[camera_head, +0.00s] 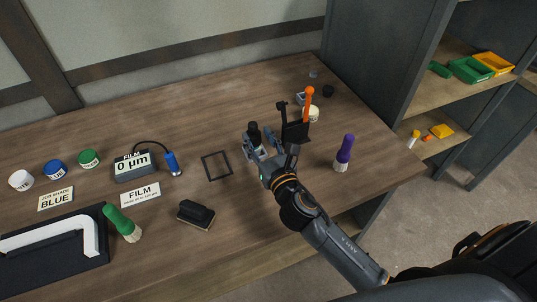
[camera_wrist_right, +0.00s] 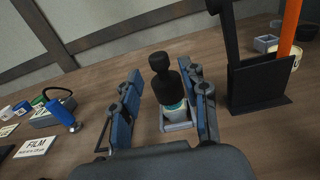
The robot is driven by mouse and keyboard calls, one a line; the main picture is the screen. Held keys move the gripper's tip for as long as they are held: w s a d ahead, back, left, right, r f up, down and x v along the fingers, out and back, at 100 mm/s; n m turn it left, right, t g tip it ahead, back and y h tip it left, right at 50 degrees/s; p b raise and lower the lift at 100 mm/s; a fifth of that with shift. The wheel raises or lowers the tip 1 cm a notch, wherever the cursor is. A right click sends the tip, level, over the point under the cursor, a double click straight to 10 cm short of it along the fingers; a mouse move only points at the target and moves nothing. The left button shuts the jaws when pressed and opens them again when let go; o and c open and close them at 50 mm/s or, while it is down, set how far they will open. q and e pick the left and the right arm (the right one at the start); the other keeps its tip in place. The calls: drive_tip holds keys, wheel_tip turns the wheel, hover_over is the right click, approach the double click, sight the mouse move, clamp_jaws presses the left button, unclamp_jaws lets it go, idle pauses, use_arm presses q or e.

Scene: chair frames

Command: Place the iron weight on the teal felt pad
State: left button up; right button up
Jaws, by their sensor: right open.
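The iron weight looks like a black knobbed piece (camera_head: 253,133), upright near the table's middle right. In the right wrist view the black weight (camera_wrist_right: 165,78) stands between my fingers. Under it is a small pale and teal patch (camera_wrist_right: 175,107), probably the teal felt pad, in a shallow grey tray (camera_wrist_right: 178,126). The weight hides most of the patch, and I cannot tell whether they touch. My right gripper (camera_head: 260,147) is open, with a blue-grey finger on each side of the weight; it also shows in the right wrist view (camera_wrist_right: 166,95). My left gripper is out of view.
A black holder (camera_head: 296,131) with an orange-handled tool stands close right of my right gripper. A purple-handled brush (camera_head: 344,153) stands further right. A thin black frame (camera_head: 217,166) and a dark block brush (camera_head: 196,214) lie left. The table's front edge runs below my arm.

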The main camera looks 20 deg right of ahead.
drive_tip(key=s+b, duration=0.1)
drive_tip(key=s, duration=0.6)
drive_tip(key=shift+s+d, duration=0.15)
drive_tip(key=shift+s, duration=0.2)
